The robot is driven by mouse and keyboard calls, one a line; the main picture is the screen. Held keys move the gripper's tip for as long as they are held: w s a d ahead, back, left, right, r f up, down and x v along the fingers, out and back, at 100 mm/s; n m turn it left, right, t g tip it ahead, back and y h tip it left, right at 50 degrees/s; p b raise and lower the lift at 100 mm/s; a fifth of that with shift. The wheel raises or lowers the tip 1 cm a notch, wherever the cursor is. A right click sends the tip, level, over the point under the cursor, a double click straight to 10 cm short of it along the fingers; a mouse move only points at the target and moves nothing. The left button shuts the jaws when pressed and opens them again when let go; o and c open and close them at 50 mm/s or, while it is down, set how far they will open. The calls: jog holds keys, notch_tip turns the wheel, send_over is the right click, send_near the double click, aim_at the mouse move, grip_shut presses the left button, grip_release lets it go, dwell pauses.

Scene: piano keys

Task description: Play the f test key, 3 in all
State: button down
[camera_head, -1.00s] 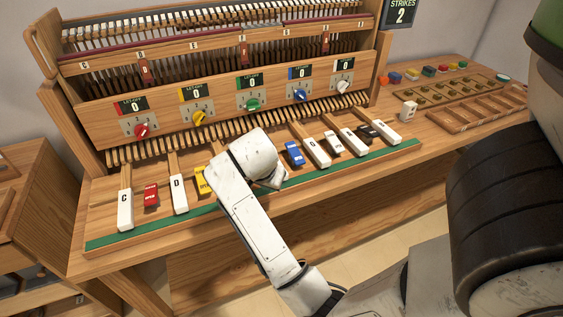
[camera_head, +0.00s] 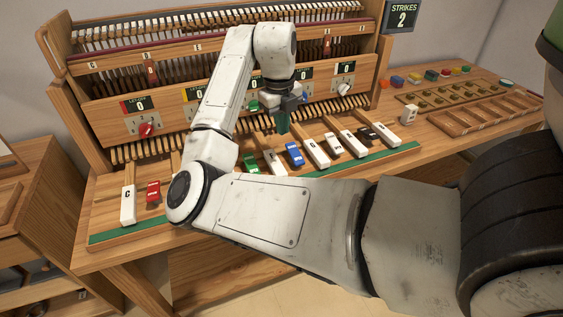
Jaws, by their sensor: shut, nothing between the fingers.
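My gripper (camera_head: 283,130) is shut and empty, pointing down above the back part of the keys near this white key. A gap to the keys seems to show, but I cannot tell its exact height. My arm hides the D and yellow keys.
The white C key (camera_head: 128,205) and red key (camera_head: 153,192) are at the left. More white keys and a black key (camera_head: 369,133) are at the right. The panel with coloured knobs (camera_head: 146,130) stands behind. Wooden trays (camera_head: 490,115) lie at the right.

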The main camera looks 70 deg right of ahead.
aim_at(280, 169)
jog(key=shift+w+a+r+m+y, duration=0.15)
jog(key=shift+r+m+y, duration=0.1)
jog(key=shift+r+m, duration=0.3)
jog(key=shift+w+a+r+m+y, duration=0.1)
jog(key=shift+r+m+y, duration=0.2)
jog(key=shift+m, duration=0.45)
notch_tip(280, 169, down, 14)
jog(key=shift+f+p, duration=0.1)
jog(key=shift+p, duration=0.65)
